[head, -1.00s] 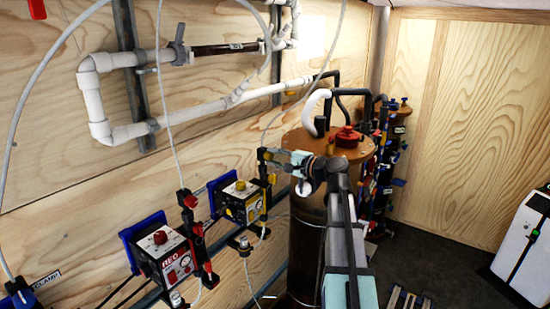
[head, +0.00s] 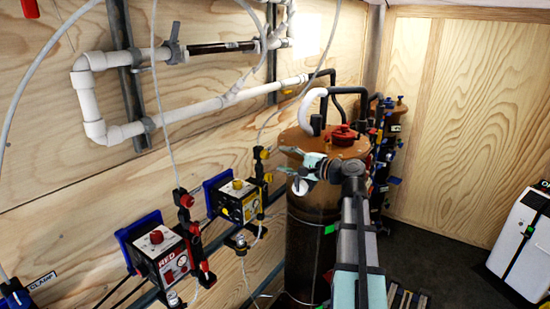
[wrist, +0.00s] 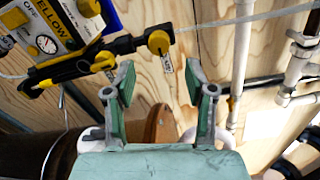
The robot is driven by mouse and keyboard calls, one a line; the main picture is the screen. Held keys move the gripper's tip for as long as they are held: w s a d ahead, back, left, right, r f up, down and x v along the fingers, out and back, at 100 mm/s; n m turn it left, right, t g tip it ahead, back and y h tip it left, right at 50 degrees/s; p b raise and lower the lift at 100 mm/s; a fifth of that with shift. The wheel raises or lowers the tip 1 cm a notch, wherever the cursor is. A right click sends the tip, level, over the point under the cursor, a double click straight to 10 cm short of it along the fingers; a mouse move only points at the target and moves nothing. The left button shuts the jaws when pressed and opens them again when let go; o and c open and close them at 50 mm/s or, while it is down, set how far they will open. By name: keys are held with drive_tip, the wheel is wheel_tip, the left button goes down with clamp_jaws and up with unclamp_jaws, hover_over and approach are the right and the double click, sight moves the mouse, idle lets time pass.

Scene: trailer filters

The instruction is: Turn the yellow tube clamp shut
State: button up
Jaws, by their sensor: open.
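The yellow tube clamp (wrist: 158,42) is a round yellow knob at the end of a black fitting, with a small white tag below it. It sits ahead of my open fingers in the wrist view. In the head view the clamp (head: 258,153) is small, at the top of a black upright fitting beside the yellow pump box (head: 238,201). My gripper (wrist: 160,82) is open and empty, its two fingers apart below the clamp in the picture and not touching it. In the head view my gripper (head: 286,161) is right of the fitting, by the brown drum.
A brown drum (head: 310,240) with a red cap (head: 343,134) stands close behind my gripper. A red pump box (head: 164,254) is on the wooden wall at left. White pipes (head: 180,115) and thin tubes run along the wall. A white cabinet (head: 520,240) stands at right.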

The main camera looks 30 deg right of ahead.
drive_tip(key=v, duration=0.6)
drive_tip(key=shift+s, duration=0.1)
idle(0.3)
